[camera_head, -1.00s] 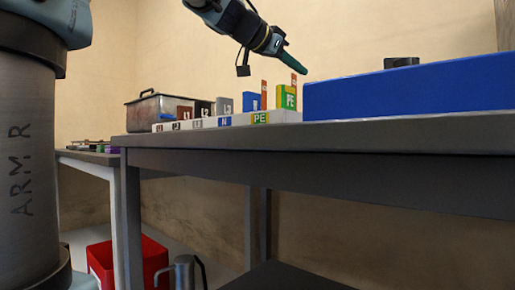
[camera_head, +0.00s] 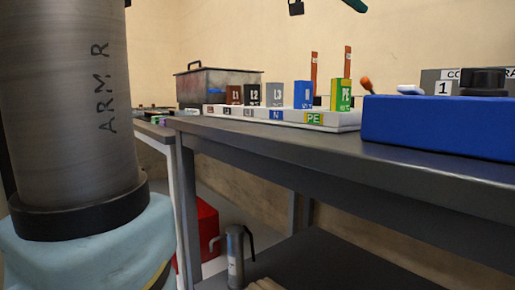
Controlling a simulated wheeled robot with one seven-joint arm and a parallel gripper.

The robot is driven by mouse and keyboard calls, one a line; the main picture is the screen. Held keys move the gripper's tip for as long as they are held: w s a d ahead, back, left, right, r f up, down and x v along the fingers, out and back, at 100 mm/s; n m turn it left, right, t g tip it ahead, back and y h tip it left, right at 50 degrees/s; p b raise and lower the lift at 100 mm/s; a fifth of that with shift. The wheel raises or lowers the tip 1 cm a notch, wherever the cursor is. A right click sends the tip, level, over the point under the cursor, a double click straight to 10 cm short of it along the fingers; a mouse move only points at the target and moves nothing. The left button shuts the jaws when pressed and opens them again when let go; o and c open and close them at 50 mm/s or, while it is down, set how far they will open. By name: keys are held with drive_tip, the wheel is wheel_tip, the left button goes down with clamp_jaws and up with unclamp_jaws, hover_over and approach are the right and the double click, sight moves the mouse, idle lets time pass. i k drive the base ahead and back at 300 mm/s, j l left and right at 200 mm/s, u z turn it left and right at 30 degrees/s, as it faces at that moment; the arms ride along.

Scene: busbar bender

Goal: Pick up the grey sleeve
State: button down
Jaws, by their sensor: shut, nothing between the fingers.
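The grey sleeve marked L3 (camera_head: 275,95) stands upright in a row on the white rack (camera_head: 350,121), between the black L2 sleeve (camera_head: 253,95) and the blue N sleeve (camera_head: 303,94). The brown L1 sleeve (camera_head: 234,94) is at the row's left end, and the green-yellow PE sleeve (camera_head: 341,94) is at its right end. My gripper (camera_head: 356,4) shows only as green fingertips at the top edge, shut and empty. In the picture it is above and to the right of the grey sleeve, apart from it. The rest of the gripper is out of frame.
A blue block (camera_head: 440,126) stands right of the rack, with a black round part (camera_head: 483,82) above it. Copper-coloured strips (camera_head: 348,62) rise behind the sleeves. A lidded metal box (camera_head: 222,86) stands behind to the left. The grey table (camera_head: 400,172) has a bare front strip.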

sight(275, 91)
drive_tip(key=k+j, duration=0.1)
drive_tip(key=j, duration=0.25)
drive_tip(key=k+j, duration=0.15)
drive_tip(key=j, duration=0.15)
drive_tip(key=k+j, duration=0.1)
drive_tip(key=j, duration=0.25)
drive_tip(key=k+j, duration=0.15)
drive_tip(key=j, duration=0.15)
